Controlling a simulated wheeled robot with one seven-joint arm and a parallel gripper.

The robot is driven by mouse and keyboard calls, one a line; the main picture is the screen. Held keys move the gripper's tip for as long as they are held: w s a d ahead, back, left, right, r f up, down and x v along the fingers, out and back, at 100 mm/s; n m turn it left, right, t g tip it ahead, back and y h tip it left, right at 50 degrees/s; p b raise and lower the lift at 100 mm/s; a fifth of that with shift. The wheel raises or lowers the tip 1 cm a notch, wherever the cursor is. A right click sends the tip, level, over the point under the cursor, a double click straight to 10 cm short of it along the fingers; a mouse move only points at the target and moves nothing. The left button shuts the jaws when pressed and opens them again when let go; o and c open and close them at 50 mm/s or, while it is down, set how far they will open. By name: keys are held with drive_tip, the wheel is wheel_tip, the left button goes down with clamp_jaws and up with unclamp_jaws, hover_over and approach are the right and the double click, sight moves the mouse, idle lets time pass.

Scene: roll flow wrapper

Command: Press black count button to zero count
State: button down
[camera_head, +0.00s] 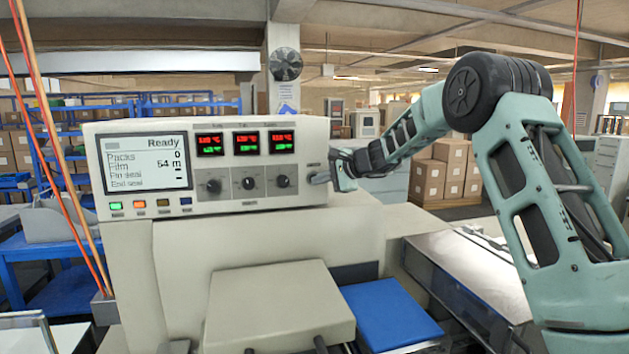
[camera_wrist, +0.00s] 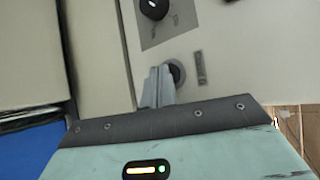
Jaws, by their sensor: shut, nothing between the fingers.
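The control panel (camera_head: 215,165) is a cream box with a screen (camera_head: 147,163) at its left. The screen reads "Ready", "Packs 0" and "Film 54 m". My gripper (camera_head: 322,178) is shut and empty, with its fingertips at the right end of the panel's front. In the wrist view, my shut fingers (camera_wrist: 158,87) lie over a dark round button (camera_wrist: 179,72), hiding its left part. A small grey label strip (camera_wrist: 200,68) is beside it. I cannot tell whether the fingertips touch the button or how deep it sits. In the head view the fingers hide the button.
Three black knobs (camera_head: 248,183) sit left of my gripper, under red and green displays (camera_head: 246,143). Several small coloured buttons (camera_head: 150,204) are under the screen. A cream cover (camera_head: 278,303) and a blue plate (camera_head: 390,312) lie below. Cardboard boxes (camera_head: 440,178) stand behind.

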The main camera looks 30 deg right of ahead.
drive_tip(key=shift+s, duration=0.1)
idle(0.4)
drive_tip(key=shift+s+f+b, duration=0.1)
drive_tip(key=shift+s+b, duration=0.05)
drive_tip(key=shift+b, duration=0.3)
drive_tip(key=shift+s+a+b, duration=0.15)
drive_tip(key=shift+s+b, duration=0.4)
drive_tip(key=shift+s+a+b, duration=0.25)
drive_tip(key=shift+s+b, duration=0.85)
drive_tip(key=shift+s, duration=0.15)
drive_tip(key=shift+s+a+b, duration=0.25)
drive_tip(key=shift+s+b, duration=0.8)
drive_tip(key=shift+s, duration=0.15)
